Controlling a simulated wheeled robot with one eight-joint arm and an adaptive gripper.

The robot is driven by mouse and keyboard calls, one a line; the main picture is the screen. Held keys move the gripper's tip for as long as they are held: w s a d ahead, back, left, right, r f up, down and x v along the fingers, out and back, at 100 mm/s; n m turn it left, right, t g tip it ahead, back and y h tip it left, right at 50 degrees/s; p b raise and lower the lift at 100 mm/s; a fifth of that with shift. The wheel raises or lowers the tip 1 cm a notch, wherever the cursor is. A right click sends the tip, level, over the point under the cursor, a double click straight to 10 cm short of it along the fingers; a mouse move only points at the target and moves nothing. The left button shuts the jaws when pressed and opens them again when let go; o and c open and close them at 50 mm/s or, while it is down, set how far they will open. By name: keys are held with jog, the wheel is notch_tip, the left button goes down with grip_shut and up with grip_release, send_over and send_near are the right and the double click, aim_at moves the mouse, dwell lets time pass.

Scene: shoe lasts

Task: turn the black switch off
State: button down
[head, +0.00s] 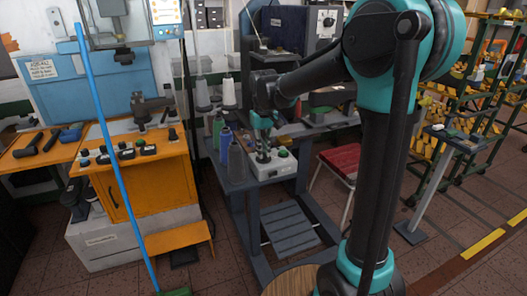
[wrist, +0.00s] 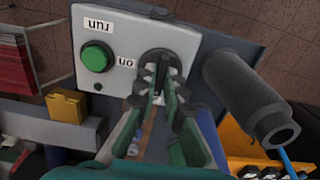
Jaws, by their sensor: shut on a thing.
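The black switch (wrist: 160,60) is a round dark knob on a pale control box (wrist: 105,40), beside a label reading "on" that appears upside down. My gripper (wrist: 160,85) is shut on the knob in the wrist view, and its fingers hide much of it, so the knob's exact angle is hard to tell. In the head view the box (head: 272,170) sits on the front of a grey bench, with my gripper (head: 263,156) pointing down at it. The switch itself is hidden there.
A green button (wrist: 97,56) labelled "run" is on the same box, next to the switch. A dark cylinder (wrist: 248,98) stands close to the box. Blue (head: 224,145) and grey (head: 236,163) bottle-like spools stand left of my gripper. A red-seated stool (head: 342,160) is to the right.

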jog(key=c, duration=1.6)
grip_release()
notch_tip(320, 180, up, 12)
jog(key=s+d+f+m+t, duration=0.1)
jog(key=s+d+f, duration=0.5)
jog(key=f, duration=0.2)
jog(key=s+d+f+m+t, duration=0.1)
jog(key=s+d+f+m, duration=0.1)
jog(key=s+d+f, duration=0.4)
jog(key=s+d+f+m+t, duration=0.1)
jog(key=s+d+f+t, duration=0.1)
jog(key=s+d+f, duration=0.5)
jog(key=shift+s+f+m, duration=0.1)
jog(key=shift+s+f, duration=0.15)
jog(key=shift+f, duration=0.35)
jog(key=shift+s+f+m, duration=0.1)
jog(key=shift+s+f, duration=0.15)
jog(key=shift+f, duration=0.35)
jog(key=shift+s+f+m, duration=0.1)
jog(key=shift+s+f, duration=0.15)
jog(key=shift+f, duration=0.35)
